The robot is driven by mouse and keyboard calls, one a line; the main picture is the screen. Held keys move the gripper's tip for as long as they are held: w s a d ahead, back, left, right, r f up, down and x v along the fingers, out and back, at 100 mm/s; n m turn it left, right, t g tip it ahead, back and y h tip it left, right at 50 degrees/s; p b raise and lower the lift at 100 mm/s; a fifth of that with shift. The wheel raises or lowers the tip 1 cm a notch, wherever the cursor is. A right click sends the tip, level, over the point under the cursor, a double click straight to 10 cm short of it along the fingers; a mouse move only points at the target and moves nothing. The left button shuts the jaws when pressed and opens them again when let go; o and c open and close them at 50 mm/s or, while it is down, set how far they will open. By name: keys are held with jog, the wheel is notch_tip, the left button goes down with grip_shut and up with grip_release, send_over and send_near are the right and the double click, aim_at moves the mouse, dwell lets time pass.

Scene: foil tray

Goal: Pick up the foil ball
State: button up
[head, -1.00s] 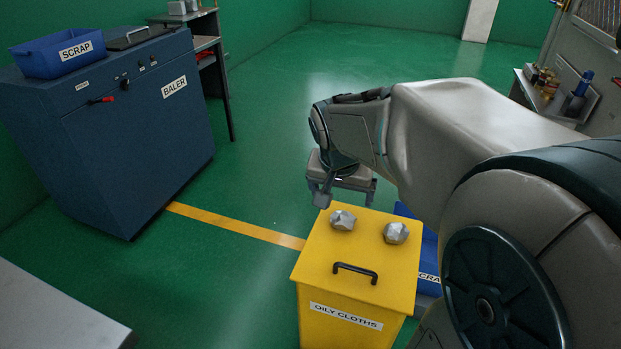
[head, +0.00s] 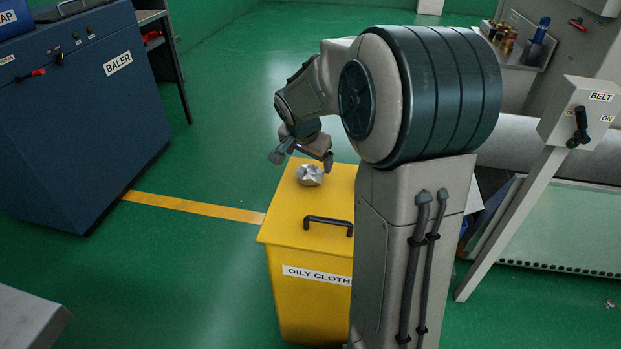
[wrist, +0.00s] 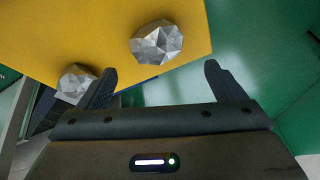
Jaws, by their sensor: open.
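Two faceted silver foil balls lie on the yellow bin's lid (head: 278,227). In the head view one foil ball (head: 310,174) shows near the lid's far edge; my arm hides the other. In the wrist view one foil ball (wrist: 157,43) lies ahead of the gap between my fingers, near a lid corner. A second foil ball (wrist: 76,83) lies left, partly behind the left finger. My gripper (head: 302,159) is above the far part of the lid, fingers pointing down. In the wrist view my gripper (wrist: 160,72) is open, with nothing between its fingers.
The lid has a black handle (head: 328,222) in front of the visible ball. A blue baler (head: 85,110) stands left, and a belt switch box (head: 580,115) on a slanted post stands right. Green floor (head: 225,100) is clear between baler and bin.

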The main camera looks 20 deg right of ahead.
aim_at(311, 170)
jog(key=b+x, duration=0.2)
jog(key=x, duration=0.4)
jog(key=shift+s+d+f, duration=0.1)
jog(key=shift+f, duration=0.15)
jog(key=shift+c, duration=0.3)
jog(key=c, duration=1)
